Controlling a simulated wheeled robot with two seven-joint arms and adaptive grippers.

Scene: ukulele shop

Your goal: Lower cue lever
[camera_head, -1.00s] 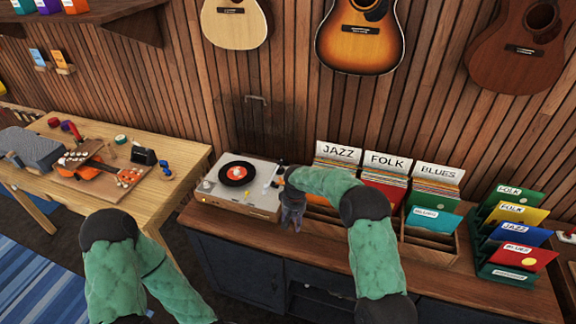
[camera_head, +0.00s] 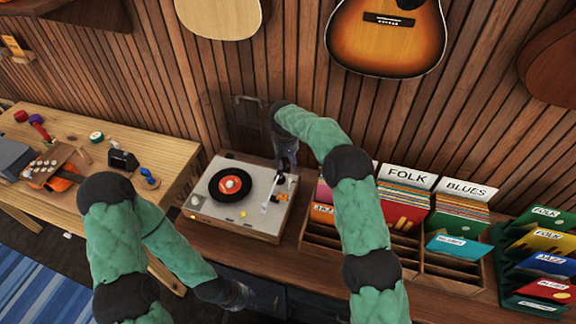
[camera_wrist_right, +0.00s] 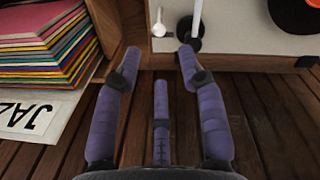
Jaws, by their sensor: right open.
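The turntable (camera_head: 205,209) sits on the wooden counter with a black, red-labelled record (camera_head: 230,185) on it. Its tonearm (camera_head: 270,194) lies along the right side and also shows in the right wrist view (camera_wrist_right: 197,18). A small pale round-ended lever (camera_wrist_right: 159,28), apparently the cue lever, stands beside the tonearm in the wrist view. My right gripper (camera_head: 287,165) is over the turntable's back right corner; in the wrist view (camera_wrist_right: 157,60) its fingers are open and empty, with the lever just beyond the fingertips. My left gripper (camera_head: 236,294) hangs low before the counter; its fingers are unclear.
A record bin (camera_head: 400,235) with dividers and sleeves stands close to the turntable's right. A sleeve stack (camera_wrist_right: 45,45) is beside my right fingers. A workbench (camera_head: 170,157) with ukulele parts is at left. Guitars (camera_head: 385,35) hang on the slatted wall behind.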

